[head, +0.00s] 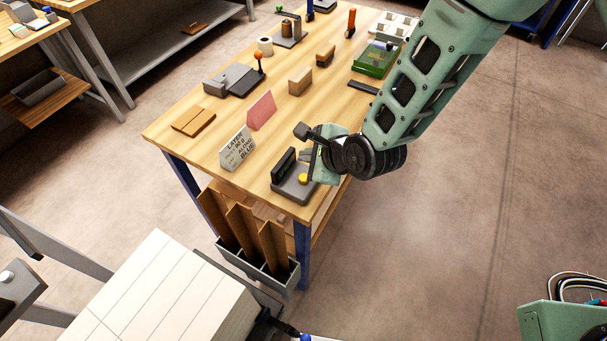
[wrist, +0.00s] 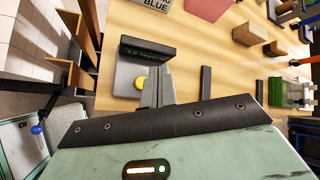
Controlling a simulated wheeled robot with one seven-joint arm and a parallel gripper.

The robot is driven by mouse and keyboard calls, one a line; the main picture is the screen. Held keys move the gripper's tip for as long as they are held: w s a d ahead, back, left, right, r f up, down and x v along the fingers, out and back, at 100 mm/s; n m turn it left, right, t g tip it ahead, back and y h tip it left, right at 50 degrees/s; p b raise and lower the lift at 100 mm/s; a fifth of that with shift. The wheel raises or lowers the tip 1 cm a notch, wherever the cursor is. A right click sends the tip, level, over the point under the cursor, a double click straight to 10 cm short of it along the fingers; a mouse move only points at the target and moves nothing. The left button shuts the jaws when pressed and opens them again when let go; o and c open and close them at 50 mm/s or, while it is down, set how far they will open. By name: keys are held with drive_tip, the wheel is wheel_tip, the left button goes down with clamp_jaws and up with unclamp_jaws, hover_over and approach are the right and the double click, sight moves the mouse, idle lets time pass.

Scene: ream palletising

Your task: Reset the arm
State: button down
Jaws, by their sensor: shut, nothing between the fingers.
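My arm reaches in from the upper right in the head view, and my gripper (head: 318,160) is over the near end of the wooden table (head: 210,115). In the wrist view my gripper (wrist: 158,82) shows as grey fingers close together with nothing held. I cannot tell whether my gripper touches the device.
A card lettered "LAYER", "ALONG BLUE" (head: 237,148) and a pink card (head: 261,110) stand nearby. Wooden blocks, a tape roll and a green box (head: 376,60) lie farther back. A stack of white reams (head: 165,290) is at lower left.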

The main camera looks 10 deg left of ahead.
idle(0.6)
drive_tip(key=s+d+r+n+g+h+b, duration=0.2)
drive_tip(key=s+d+r+n, duration=0.4)
drive_tip(key=s+d+n, duration=0.4)
drive_tip(key=s+d+r+n+g+h+b, duration=0.3)
drive_tip(key=s+d+n, duration=0.6)
drive_tip(key=n, duration=0.5)
wheel_tip(320, 180, up, 3)
drive_tip(key=d+h+b, duration=0.1)
drive_tip(key=d+b, duration=0.1)
drive_tip(key=shift+s+d+g+h+b, duration=0.15)
drive_tip(key=shift+s+g+h+b, duration=0.15)
drive_tip(key=shift+s, duration=0.1)
